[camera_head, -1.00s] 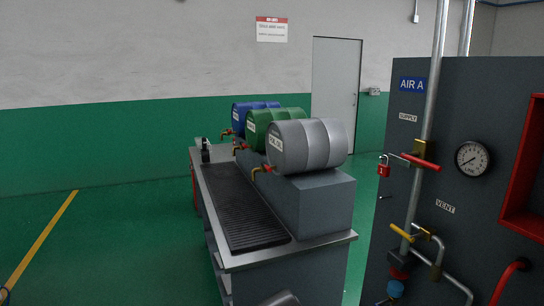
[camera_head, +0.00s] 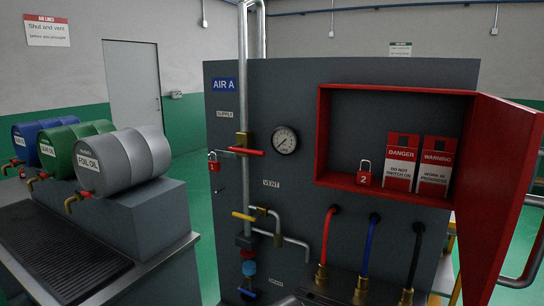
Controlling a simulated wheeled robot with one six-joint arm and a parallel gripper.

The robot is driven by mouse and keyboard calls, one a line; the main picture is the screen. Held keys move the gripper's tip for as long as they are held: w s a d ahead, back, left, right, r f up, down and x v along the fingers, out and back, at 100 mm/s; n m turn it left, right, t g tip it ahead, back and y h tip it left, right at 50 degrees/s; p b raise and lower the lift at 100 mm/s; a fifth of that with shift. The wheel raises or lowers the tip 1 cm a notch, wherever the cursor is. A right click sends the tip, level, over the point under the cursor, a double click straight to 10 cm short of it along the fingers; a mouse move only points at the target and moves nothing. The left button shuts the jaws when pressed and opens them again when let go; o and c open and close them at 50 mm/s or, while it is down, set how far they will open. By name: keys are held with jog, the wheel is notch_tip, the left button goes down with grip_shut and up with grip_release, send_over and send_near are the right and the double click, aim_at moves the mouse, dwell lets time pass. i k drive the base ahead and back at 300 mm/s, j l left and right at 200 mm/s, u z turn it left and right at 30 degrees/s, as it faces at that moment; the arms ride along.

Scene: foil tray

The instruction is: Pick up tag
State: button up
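Two tags stand side by side in the open red cabinet (camera_head: 322,130) on the dark panel. The left one is a red and white tag (camera_head: 401,162) reading "DANGER DO NOT SWITCH ON". The right one is a red and white tag (camera_head: 435,166) reading "WARNING WORK IN PROGRESS". Both are upright at the cabinet's right side, and nothing covers them. My gripper is not in view; only a small grey part of my own arm seems to show at the bottom edge.
A red padlock marked 2 (camera_head: 364,173) sits left of the tags. The cabinet door (camera_head: 497,200) stands open at right. A padlock marked 1 (camera_head: 213,163) hangs near the supply valve (camera_head: 244,151). Hoses hang below the cabinet. A drum bench (camera_head: 160,215) stands at left.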

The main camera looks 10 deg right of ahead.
aim_at(400, 162)
jog(key=z, duration=1.25)
